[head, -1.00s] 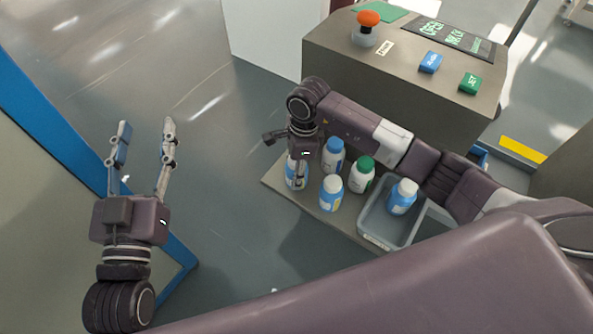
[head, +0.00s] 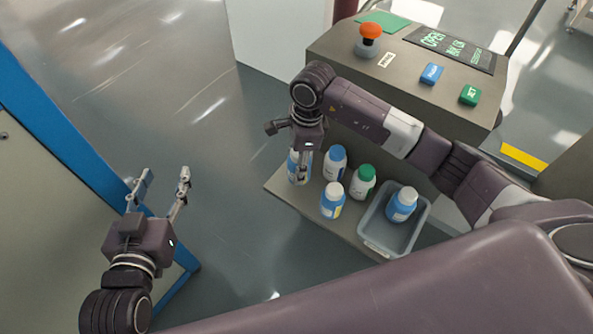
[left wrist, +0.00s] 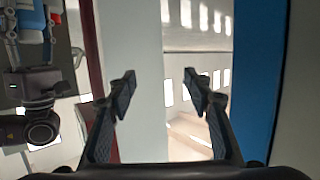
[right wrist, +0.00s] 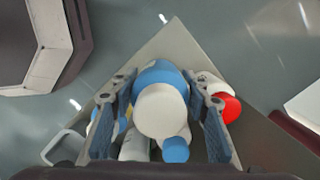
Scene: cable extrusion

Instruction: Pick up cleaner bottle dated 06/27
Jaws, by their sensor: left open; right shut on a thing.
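My right gripper (head: 303,172) is shut on a blue bottle (head: 293,166) at the left end of the grey shelf (head: 283,196). In the right wrist view the bottle, with a white cap (right wrist: 161,111), sits between the two fingers (right wrist: 160,95). Its date is not readable. Other bottles stand beside it: one blue-capped (head: 336,160), one white-capped (head: 332,201), one green-capped (head: 363,184). A red-capped bottle (right wrist: 222,100) shows in the right wrist view. My left gripper (head: 163,181) is open and empty over the floor at left.
A grey bin (head: 374,246) on the shelf's right part holds a blue bottle (head: 402,205). Behind stands a console (head: 395,90) with an orange knob (head: 370,32) and blue and green buttons. A blue post (head: 55,120) is near my left arm.

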